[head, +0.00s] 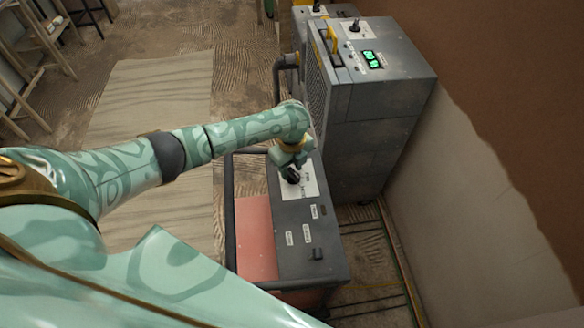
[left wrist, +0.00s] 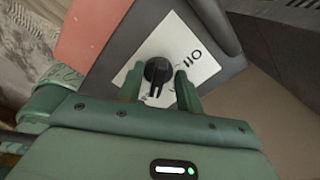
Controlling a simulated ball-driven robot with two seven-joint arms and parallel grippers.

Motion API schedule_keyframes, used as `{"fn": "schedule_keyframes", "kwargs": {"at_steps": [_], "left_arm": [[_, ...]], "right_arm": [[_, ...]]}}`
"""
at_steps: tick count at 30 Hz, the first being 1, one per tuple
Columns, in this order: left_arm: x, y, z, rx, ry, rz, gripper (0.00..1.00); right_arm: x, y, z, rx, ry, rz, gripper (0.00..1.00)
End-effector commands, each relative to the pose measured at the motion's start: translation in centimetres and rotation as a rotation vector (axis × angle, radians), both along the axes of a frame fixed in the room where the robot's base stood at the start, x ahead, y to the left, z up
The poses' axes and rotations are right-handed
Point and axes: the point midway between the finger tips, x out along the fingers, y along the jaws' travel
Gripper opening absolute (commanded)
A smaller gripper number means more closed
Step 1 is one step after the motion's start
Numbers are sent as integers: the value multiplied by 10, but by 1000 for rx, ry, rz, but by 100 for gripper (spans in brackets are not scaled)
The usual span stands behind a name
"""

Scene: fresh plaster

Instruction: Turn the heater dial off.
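The heater dial (left wrist: 157,72) is a black knob on a white label plate (left wrist: 205,62) with dark lettering, partly covered. In the head view the dial (head: 292,176) sits on the dark top panel of the heater (head: 290,215), which has a red side. My left gripper (left wrist: 158,82) is at the dial, with one finger on each side of it. In the left wrist view gaps show between the fingers and the knob, so the gripper looks open around it. The dial's exact setting cannot be read. My right gripper is not in view.
A tall grey machine (head: 375,110) with a green display (head: 373,59) stands behind the heater. A plastered wall (head: 470,190) is on the right. A black tube frame (head: 229,210) borders the heater. Wooden stands (head: 35,50) are at far left; the floor between is open.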

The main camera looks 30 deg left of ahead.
Motion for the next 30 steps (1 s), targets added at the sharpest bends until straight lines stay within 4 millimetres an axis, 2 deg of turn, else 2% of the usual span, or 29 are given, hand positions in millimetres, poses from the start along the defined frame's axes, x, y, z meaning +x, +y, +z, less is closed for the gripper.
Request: {"fn": "schedule_keyframes", "kwargs": {"at_steps": [4,5,8,9,20,30], "left_arm": [[0,0,1,0,0,0,35],[0,0,1,0,0,0,33],[0,0,1,0,0,0,5],[0,0,1,0,0,0,0],[0,-1,3,-1,0,31,0],[-3,-1,6,-2,1,243,0]], "right_arm": [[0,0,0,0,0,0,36],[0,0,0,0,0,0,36],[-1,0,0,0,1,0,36],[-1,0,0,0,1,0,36],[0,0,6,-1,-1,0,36],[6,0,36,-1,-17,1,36]]}}
